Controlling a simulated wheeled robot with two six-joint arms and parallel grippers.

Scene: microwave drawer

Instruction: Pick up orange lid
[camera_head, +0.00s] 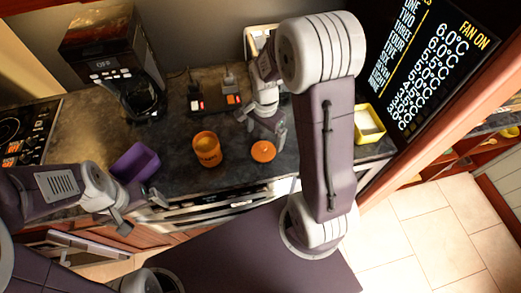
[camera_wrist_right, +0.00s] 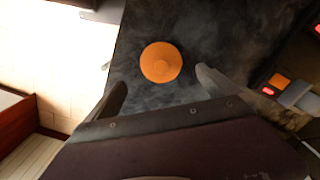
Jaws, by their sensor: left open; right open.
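The orange lid (camera_head: 263,151) is a flat round disc lying on the dark countertop, near the counter's front edge. It also shows in the right wrist view (camera_wrist_right: 161,62), just beyond and between my fingertips. My right gripper (camera_head: 264,130) is open and empty, close to the lid on its far side in the head view; the fingers also show in the right wrist view (camera_wrist_right: 162,84). An orange container (camera_head: 206,150) stands upright to the left of the lid. My left gripper (camera_head: 147,212) is open and empty at the counter's front edge, far left of the lid.
A purple container (camera_head: 135,163) stands at the left of the counter. A coffee maker (camera_head: 115,60), a stove (camera_head: 25,130) and small devices with red and orange parts (camera_head: 213,101) are behind. A yellow container (camera_head: 369,124) stands at the right. The counter around the lid is clear.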

